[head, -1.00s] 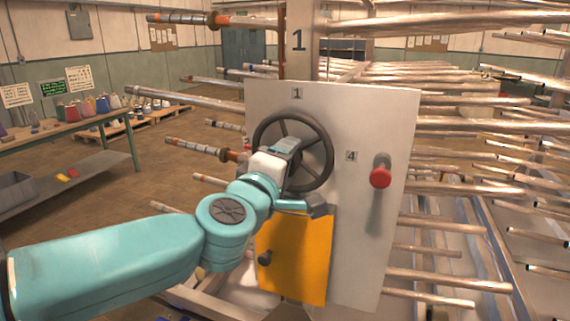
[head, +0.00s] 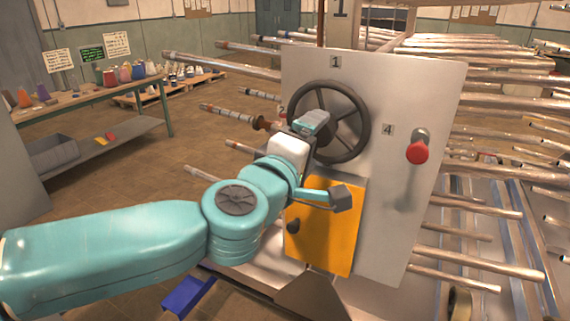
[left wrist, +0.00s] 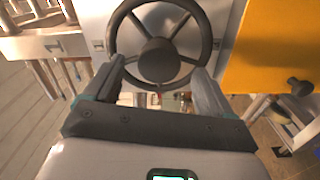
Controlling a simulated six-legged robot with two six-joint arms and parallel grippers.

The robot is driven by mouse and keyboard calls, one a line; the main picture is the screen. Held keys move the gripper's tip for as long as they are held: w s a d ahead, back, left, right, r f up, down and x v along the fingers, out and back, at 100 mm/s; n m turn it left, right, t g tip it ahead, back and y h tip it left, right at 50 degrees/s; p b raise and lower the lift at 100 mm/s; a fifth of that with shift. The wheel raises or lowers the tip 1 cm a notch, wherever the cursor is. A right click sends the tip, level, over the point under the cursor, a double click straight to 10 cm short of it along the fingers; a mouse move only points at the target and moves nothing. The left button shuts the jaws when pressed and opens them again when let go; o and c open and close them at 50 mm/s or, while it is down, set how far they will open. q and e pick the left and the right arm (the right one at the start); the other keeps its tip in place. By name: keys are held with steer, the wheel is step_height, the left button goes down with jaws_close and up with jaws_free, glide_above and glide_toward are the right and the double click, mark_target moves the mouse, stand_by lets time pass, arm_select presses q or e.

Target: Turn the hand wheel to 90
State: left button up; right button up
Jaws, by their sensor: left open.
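The dark hand wheel (head: 365,125) is mounted on the upper part of a pale panel. It has several spokes and a round hub, and shows in the left wrist view with its hub (left wrist: 158,60) facing me. My left gripper (head: 327,158) is open in front of the wheel's lower part. In the left wrist view its fingers (left wrist: 158,82) appear on either side of the lower rim. I cannot tell whether they touch it. The label 1 (head: 335,62) is above the wheel and 4 (head: 387,130) to its right. My right gripper is not in view.
A red-ended handle (head: 418,153) sticks out right of the wheel. An orange cover (head: 335,240) with a dark knob (head: 292,226) is below it. Metal pipes (head: 500,133) crowd the right side. A workbench (head: 90,98) stands at the left, with open floor between.

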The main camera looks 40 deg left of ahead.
arm_select(q)
steer(key=p+v, duration=0.2)
steer(key=v, duration=0.9)
steer(key=shift+s+p, duration=0.2)
steer(key=shift+p, duration=0.1)
steer(key=shift+d, duration=0.1)
